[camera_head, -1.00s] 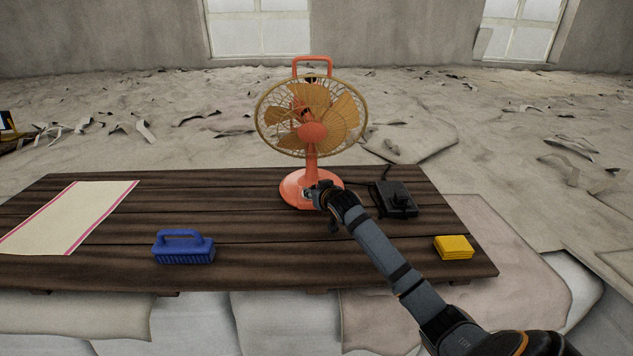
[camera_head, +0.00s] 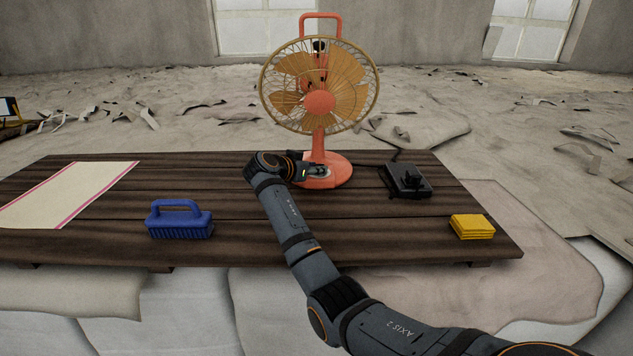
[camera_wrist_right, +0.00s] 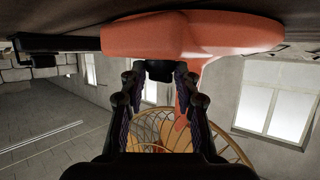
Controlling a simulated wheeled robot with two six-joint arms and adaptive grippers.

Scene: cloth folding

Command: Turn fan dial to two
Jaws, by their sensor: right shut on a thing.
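The orange fan (camera_head: 319,103) stands upright on the wooden table, with its round base (camera_head: 340,176) facing me. My right gripper (camera_head: 316,172) is at the front left of the base, its wrist reaching in from the left. In the right wrist view the picture is upside down, with the fan base (camera_wrist_right: 200,35) at the top. There the right gripper (camera_wrist_right: 160,78) is shut on the dark dial (camera_wrist_right: 159,71) on the base. The dial's markings and pointer cannot be read. My left gripper is not in view.
A blue brush (camera_head: 180,220) and a cream cloth with pink stripes (camera_head: 70,195) lie on the left of the table (camera_head: 240,210). A black device (camera_head: 405,180) lies right of the fan.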

